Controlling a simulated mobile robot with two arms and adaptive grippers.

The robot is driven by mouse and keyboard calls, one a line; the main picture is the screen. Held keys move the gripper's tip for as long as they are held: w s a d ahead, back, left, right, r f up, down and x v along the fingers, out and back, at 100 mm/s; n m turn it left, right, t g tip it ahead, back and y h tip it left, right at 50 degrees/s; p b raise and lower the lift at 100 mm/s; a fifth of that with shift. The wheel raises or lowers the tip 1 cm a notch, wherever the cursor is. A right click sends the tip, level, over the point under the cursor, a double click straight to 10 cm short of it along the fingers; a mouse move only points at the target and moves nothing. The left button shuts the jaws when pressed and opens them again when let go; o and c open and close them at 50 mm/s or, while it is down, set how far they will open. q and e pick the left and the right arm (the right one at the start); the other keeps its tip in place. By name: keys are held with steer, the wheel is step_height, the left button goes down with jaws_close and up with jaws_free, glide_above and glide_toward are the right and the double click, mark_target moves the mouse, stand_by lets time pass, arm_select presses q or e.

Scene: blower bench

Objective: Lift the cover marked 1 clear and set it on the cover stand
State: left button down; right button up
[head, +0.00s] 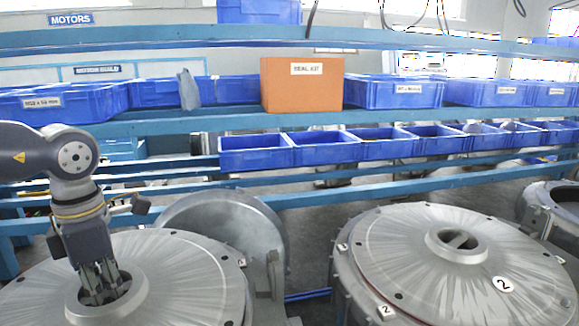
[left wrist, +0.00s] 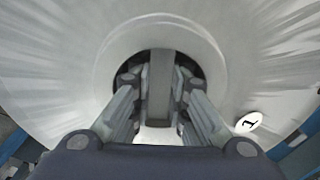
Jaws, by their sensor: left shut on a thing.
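The cover marked 1 (head: 190,275) is a round, brushed grey disc at the lower left of the head view. Its white label "1" (left wrist: 248,122) shows in the left wrist view. A raised hub with a round recess is at its middle, and a grey bar (left wrist: 159,90) crosses that recess. My left gripper (head: 104,288) reaches down into the recess from above. Its fingers are on either side of the bar and shut on it. In the head view the fingers partly hide the bar. My right gripper is not in view. I cannot pick out the cover stand.
A cover marked 2 (head: 400,250) lies on a round housing at right. A grey round plate (head: 222,222) stands behind cover 1. Shelves behind hold blue bins (head: 255,152) and an orange seal kit box (head: 300,84).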

mark_target(108, 292)
arm_select(q)
steer(key=shift+r, duration=0.2)
stand_by(0.4)
steer(key=shift+r, duration=0.45)
steer(key=shift+r+p, duration=0.5)
steer(key=shift+r, duration=0.1)
stand_by(1.0)
steer(key=shift+r+p, duration=0.3)
steer(key=shift+r, duration=0.15)
stand_by(0.3)
steer(key=shift+r+p, duration=1.35)
steer(key=shift+r, duration=0.7)
